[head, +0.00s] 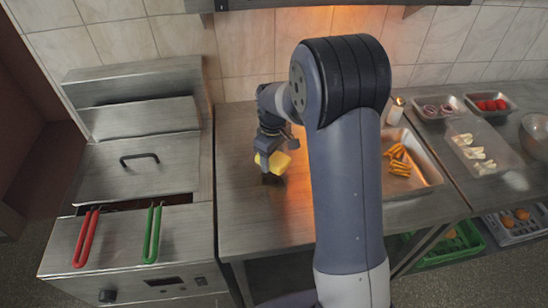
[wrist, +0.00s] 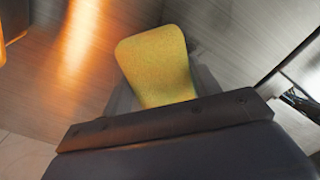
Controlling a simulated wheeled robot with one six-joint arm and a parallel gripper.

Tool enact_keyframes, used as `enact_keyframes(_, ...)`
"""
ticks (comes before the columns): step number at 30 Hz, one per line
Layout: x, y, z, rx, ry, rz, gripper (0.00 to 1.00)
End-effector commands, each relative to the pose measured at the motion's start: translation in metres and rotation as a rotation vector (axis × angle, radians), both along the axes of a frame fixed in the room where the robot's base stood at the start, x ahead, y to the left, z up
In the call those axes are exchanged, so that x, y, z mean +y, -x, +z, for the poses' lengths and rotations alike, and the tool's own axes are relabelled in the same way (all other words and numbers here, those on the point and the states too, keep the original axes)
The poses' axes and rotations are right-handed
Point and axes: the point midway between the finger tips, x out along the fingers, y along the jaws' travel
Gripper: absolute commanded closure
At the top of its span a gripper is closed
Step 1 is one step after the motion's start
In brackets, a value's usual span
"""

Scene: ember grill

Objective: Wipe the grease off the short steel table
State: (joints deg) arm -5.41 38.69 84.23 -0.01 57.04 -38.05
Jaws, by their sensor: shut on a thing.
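My gripper (head: 268,158) is shut on a yellow sponge (head: 280,162) over the left part of the short steel table (head: 245,215). The sponge also shows in the wrist view (wrist: 157,65), between the fingers. A dark patch (head: 271,179) shows just under the sponge on the table; I cannot tell if it is grease, a fingertip or shadow. I cannot tell whether the sponge touches the tabletop. My arm hides the middle of the table.
A steel fryer (head: 140,165) with red (head: 86,238) and green (head: 152,232) handles stands against the table's left side. A steel tray of fries (head: 428,182) lies right of my arm. Containers of onion (head: 437,107) and tomato (head: 490,105) stand further right. The table's front left is clear.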

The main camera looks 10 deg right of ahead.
Motion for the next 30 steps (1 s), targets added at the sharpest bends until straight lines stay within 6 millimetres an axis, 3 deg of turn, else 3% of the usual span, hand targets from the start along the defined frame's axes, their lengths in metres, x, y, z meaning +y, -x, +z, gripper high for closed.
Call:
enact_keyframes(12,0.005,0.005,0.039,0.0,0.0,-0.003,0.6)
enact_keyframes(30,0.005,0.006,0.041,0.001,0.0,-0.005,0.6)
